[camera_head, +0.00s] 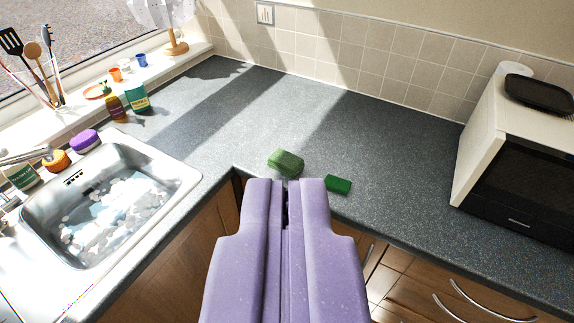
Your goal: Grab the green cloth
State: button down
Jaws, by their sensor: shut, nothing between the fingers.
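Two green items lie on the dark grey worktop, just past my gripper in the picture. One is a lighter green, rounded, block-like item (286,162) near the inner corner of the counter. The other is a smaller, darker green, flat rectangular item (338,184) to its right. I cannot tell for sure which is the green cloth. My purple gripper (285,184) is shut and empty, with its fingers side by side. Its tips appear just below the lighter green item and left of the darker one; I cannot tell the gap in depth.
A steel sink (170,185) with water is at the left. Bottles (137,98) and a purple sponge-like item (84,141) stand near the window. A microwave (520,150) with a black pan (540,94) on top is at the right. The worktop (310,115) behind the green items is clear.

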aim_at(286, 162)
jog(key=z, duration=0.35)
jog(key=i+j+z, duration=0.25)
jog(key=i+z, duration=0.2)
jog(key=i+j+z, duration=0.3)
jog(key=z, duration=0.2)
jog(key=i+j, duration=0.2)
jog(key=j, duration=0.15)
jog(key=i+j+z, duration=0.1)
jog(key=j, duration=0.25)
jog(key=i+j, duration=0.45)
jog(key=j, duration=0.3)
jog(key=z, duration=0.05)
